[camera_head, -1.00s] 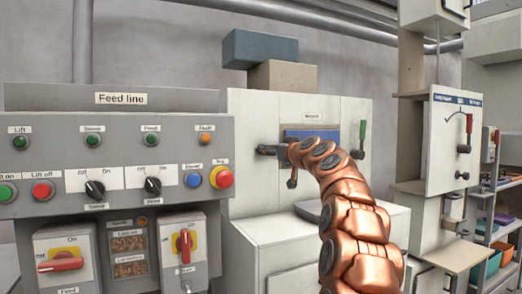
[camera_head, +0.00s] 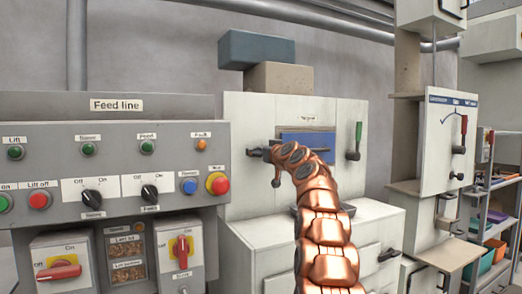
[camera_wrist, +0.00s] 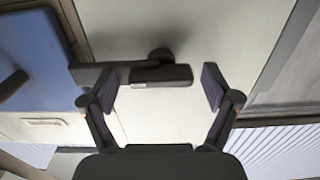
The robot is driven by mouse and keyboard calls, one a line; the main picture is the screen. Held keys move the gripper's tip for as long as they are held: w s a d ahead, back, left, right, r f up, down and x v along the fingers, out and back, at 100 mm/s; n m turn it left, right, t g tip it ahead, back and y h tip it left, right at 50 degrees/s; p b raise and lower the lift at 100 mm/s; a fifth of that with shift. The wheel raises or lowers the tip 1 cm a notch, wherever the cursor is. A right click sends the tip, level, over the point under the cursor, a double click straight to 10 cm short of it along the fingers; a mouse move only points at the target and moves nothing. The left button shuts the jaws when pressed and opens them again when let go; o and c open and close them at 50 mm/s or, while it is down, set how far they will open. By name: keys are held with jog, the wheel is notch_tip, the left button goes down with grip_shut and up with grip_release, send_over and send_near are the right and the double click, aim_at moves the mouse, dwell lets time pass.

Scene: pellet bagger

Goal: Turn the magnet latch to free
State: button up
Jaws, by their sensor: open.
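The magnet latch (camera_wrist: 163,74) is a dark bar on a round pivot, on the pale cabinet front (camera_wrist: 215,35). In the wrist view it lies level across the picture, between my fingers and apart from both. A thin dark bar (camera_wrist: 100,67) reaches it from the blue panel (camera_wrist: 32,48). My gripper (camera_wrist: 161,86) is open, one finger to each side of the latch. In the head view my gripper (camera_head: 252,152) is small and dark, just left of the blue panel (camera_head: 308,145), and the latch cannot be made out there.
The Feed line panel (camera_head: 108,130) with buttons and switches stands at the left. A red-handled lever board (camera_head: 450,140) and a shelf (camera_head: 490,220) are at the right.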

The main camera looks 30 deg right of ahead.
jog(key=shift+w, duration=0.25)
jog(key=c, duration=1.2)
